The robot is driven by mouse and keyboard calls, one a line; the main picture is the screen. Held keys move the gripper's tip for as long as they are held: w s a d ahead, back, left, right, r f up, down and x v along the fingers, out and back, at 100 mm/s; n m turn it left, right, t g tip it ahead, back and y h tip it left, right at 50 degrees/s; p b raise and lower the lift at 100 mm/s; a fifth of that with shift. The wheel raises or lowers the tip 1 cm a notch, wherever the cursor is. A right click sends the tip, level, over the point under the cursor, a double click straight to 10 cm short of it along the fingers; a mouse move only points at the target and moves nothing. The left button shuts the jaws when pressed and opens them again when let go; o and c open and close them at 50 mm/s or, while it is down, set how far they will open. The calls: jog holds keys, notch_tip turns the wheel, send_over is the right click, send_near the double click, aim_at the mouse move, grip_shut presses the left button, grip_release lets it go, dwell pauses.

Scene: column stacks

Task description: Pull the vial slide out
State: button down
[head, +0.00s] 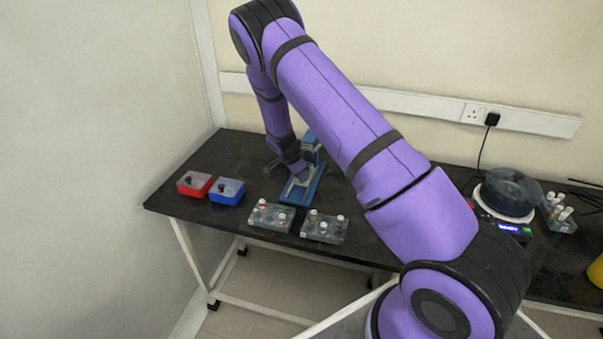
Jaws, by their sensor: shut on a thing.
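A blue stand (312,190) with a raised back part and a grey piece along its flat base stands on the black bench. I take the grey piece (301,182) to be the vial slide, but it is small and partly covered. My gripper (299,171) points down over the stand and is shut on the slide. The fingers are tiny in this view and the exact grip is hidden. I cannot tell how far out the slide sits or whether a vial is in it.
Red (194,184) and blue (227,190) boxes stand left of the stand. Two clear racks (270,217) (324,228) with capped vials stand in front, close to the bench edge. A round dark device (508,193) and another vial rack (560,216) are at the right.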

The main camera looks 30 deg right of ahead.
jog(key=s+a, duration=0.5)
jog(key=shift+s+a, duration=0.25)
jog(key=shift+a, duration=0.05)
jog(key=c, duration=0.9)
grip_release()
jog(key=shift+a, duration=0.1)
jog(key=shift+c, duration=0.2)
jog(key=v, duration=1)
jog(key=shift+r, duration=0.4)
jog(key=shift+a, duration=0.1)
